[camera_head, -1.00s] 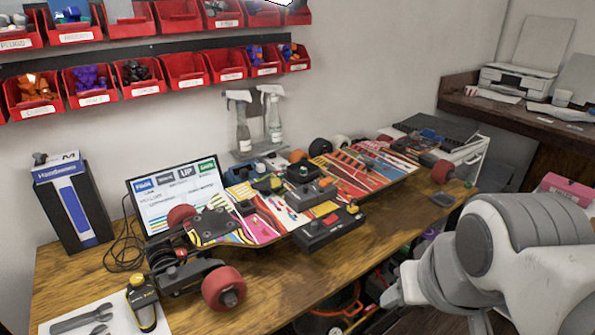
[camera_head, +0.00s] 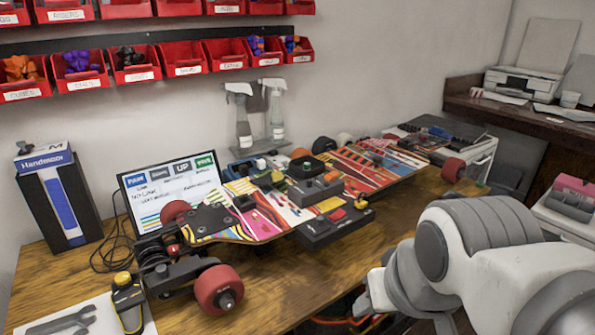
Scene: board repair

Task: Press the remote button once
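A black box with a red button (camera_head: 336,216) and a yellow-topped knob lies at the front edge of the skateboard (camera_head: 262,216) on the workbench. A smaller grey box with an orange button (camera_head: 316,190) sits just behind it. I cannot tell for certain which of these, if either, is the remote. My gripper (camera_head: 374,291) is at the end of the pale arm at lower right, in front of the bench edge and apart from both boxes. Its fingers are too unclear to tell open from shut, and I see nothing held. The arm hides the bench's right front part.
The wooden bench (camera_head: 275,290) has bare room at its front. A laptop (camera_head: 172,192) and a blue-and-black box (camera_head: 62,195) stand at left. A yellow-capped bottle (camera_head: 128,303) is at front left. Spray bottles (camera_head: 244,120) stand behind; red bins (camera_head: 181,62) hang above.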

